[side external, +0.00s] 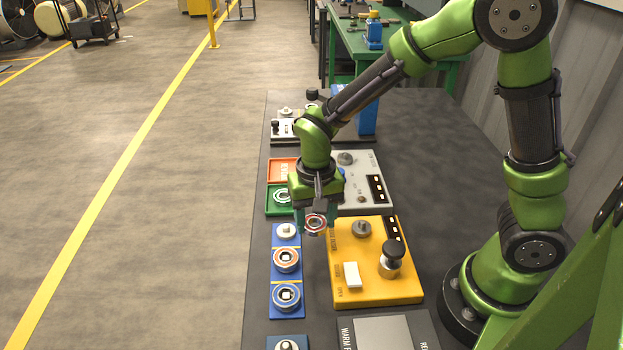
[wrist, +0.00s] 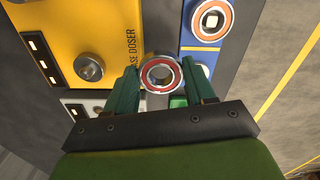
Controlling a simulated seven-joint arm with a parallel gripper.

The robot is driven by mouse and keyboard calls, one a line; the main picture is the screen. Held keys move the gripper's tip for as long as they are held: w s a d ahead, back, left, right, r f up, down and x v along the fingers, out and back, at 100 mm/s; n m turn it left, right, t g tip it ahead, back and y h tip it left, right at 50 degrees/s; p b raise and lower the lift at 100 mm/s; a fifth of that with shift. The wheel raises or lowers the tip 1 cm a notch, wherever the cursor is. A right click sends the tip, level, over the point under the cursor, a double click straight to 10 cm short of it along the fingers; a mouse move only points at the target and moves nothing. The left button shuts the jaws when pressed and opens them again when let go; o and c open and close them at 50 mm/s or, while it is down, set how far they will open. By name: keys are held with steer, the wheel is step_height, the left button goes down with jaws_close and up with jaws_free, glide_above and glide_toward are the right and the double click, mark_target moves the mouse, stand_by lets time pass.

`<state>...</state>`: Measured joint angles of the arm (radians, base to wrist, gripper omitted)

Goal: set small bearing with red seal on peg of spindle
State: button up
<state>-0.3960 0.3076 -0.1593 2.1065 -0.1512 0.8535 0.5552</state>
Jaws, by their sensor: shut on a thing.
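My gripper (side external: 316,222) is shut on a small bearing with a red seal (side external: 316,226). In the wrist view the bearing (wrist: 161,74) sits between the two green fingertips (wrist: 160,80), its red ring and open bore facing the camera. It is held in the air between the blue stands and the yellow box. A blue stand (side external: 276,241) has a bare pale peg (side external: 286,230). Nearer stands hold a bearing with an orange-red ring (side external: 286,260) and one with a blue ring (side external: 286,296), each around a peg. I cannot tell which stand is the spindle.
The yellow dosing box (side external: 375,285) with knobs stands right of the blue stands. A grey box (side external: 365,195) is behind it. A green tray (side external: 272,209) holds a ring-shaped part; an orange tray (side external: 277,165) is beyond. Another peg stand (side external: 288,345) shows at the bottom edge.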

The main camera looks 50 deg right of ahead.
steer(key=s, duration=0.2)
steer(key=s+d, duration=0.1)
steer(key=s, duration=0.2)
steer(key=s+d+r, duration=0.1)
steer(key=s, duration=0.2)
steer(key=shift+w+d, duration=0.2)
steer(key=shift+d, duration=0.1)
steer(key=w+d+m, duration=0.1)
steer(key=w, duration=0.1)
steer(key=w+d+r+m, duration=0.1)
steer(key=w+d, duration=0.1)
steer(key=w, duration=0.1)
steer(key=w+d+r+m, duration=0.1)
steer(key=w, duration=0.1)
steer(key=shift+w+d+r, duration=0.2)
steer(key=shift+w, duration=0.05)
steer(key=w+d+r+m, duration=0.2)
steer(key=w+d+m, duration=0.1)
steer(key=w+d, duration=0.3)
steer(key=m, duration=0.5)
glide_above(344, 154)
steer(key=shift+f, duration=0.95)
steer(key=shift+f, duration=0.45)
steer(key=shift+f, duration=0.5)
steer(key=shift+f, duration=1.4)
